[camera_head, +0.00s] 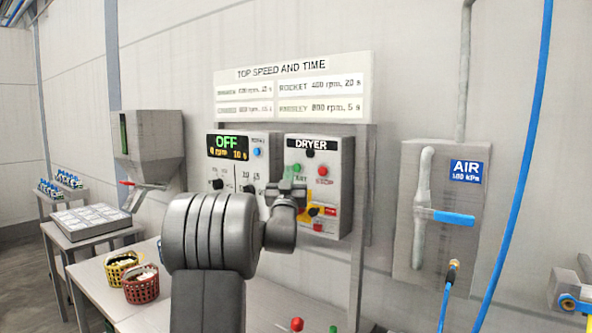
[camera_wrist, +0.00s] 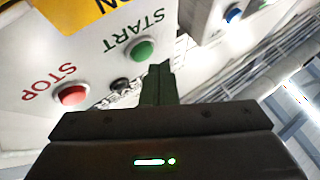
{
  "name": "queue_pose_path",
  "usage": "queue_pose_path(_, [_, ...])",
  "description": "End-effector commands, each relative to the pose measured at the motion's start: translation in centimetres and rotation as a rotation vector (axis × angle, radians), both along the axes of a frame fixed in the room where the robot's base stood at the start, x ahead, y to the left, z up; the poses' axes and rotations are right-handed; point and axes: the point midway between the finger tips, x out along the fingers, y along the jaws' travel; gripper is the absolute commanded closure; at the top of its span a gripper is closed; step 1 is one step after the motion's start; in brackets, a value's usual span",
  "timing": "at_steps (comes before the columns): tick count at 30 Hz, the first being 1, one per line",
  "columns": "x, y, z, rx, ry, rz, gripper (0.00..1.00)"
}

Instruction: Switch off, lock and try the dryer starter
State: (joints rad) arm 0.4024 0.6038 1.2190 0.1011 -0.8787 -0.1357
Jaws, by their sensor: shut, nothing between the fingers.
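The dryer starter (camera_head: 347,180) is a light grey wall box with a black DRYER label. It bears a green START button (camera_head: 296,168), a red STOP button (camera_head: 322,170) and a yellow and red rotary switch (camera_head: 315,211), partly hidden by my arm. My gripper (camera_head: 292,187) is at the box's left front, shut and empty. In the wrist view my shut fingers (camera_wrist: 160,72) are close by the green START button (camera_wrist: 142,50); whether they touch it I cannot tell. The red STOP button (camera_wrist: 72,95) is to their left. The switch's position is unclear.
The control panel (camera_head: 263,146) left of the starter reads OFF, 0 rpm, 10 s. An air box (camera_head: 408,170) with a blue-handled valve (camera_head: 452,217) is at right. Baskets (camera_head: 141,285) stand on the bench at lower left. A blue hose (camera_head: 515,180) hangs at right.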

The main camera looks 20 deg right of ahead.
Motion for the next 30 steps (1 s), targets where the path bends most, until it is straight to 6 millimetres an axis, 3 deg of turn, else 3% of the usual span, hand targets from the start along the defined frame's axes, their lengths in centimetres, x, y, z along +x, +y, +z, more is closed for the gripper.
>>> queue_pose_path(30, [0.51,-0.9,0.0,0.0,0.0,0.0,1.0])
